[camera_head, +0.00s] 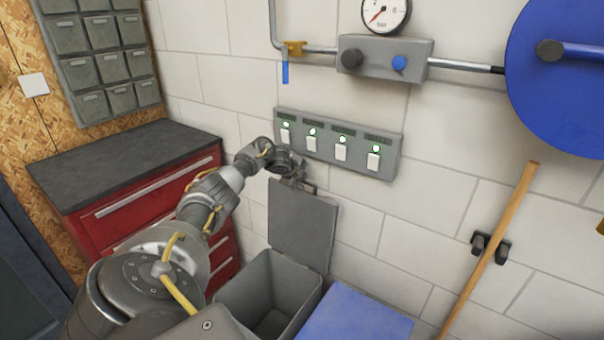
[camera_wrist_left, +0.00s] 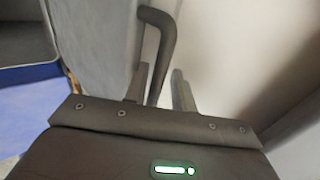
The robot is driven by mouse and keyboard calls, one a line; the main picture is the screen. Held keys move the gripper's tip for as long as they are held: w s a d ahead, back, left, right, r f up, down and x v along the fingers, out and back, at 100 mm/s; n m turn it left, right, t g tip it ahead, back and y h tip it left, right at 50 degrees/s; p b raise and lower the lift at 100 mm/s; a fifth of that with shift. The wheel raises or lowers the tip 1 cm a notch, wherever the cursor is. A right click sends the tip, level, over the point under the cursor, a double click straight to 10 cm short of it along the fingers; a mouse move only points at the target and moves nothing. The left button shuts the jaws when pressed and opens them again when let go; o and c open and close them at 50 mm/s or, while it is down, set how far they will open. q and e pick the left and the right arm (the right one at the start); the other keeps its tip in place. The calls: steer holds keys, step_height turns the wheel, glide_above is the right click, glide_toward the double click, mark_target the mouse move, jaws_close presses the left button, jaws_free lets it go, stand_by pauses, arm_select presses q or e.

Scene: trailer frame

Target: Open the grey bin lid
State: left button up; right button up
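The grey bin lid (camera_head: 303,232) stands upright, swung up at the back of the grey bin (camera_head: 226,297) near the wall. The bin's inside shows open and dark. My left gripper (camera_head: 300,184) is at the lid's top edge. In the left wrist view, a dark bent handle (camera_wrist_left: 160,45) stands between the two fingers of my left gripper (camera_wrist_left: 158,90). The fingers are apart, with a gap between the handle and the right finger. The lid seems to be the grey panel (camera_wrist_left: 88,45) beside it. My right gripper is not in view.
A blue lid (camera_head: 355,318) lies right of the grey bin. A red drawer cabinet (camera_head: 135,208) with a dark top stands left. A switch panel (camera_head: 340,144) is on the wall just above my gripper. A wooden pole (camera_head: 492,245) leans at the right.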

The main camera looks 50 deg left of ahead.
arm_select(q)
steer(key=shift+s+f, duration=0.15)
steer(key=shift+s, duration=0.1)
steer(key=shift+s, duration=0.2)
steer(key=b+v, duration=0.1)
steer(key=v, duration=0.9)
steer(key=shift+r, duration=0.45)
steer(key=shift+w, duration=0.15)
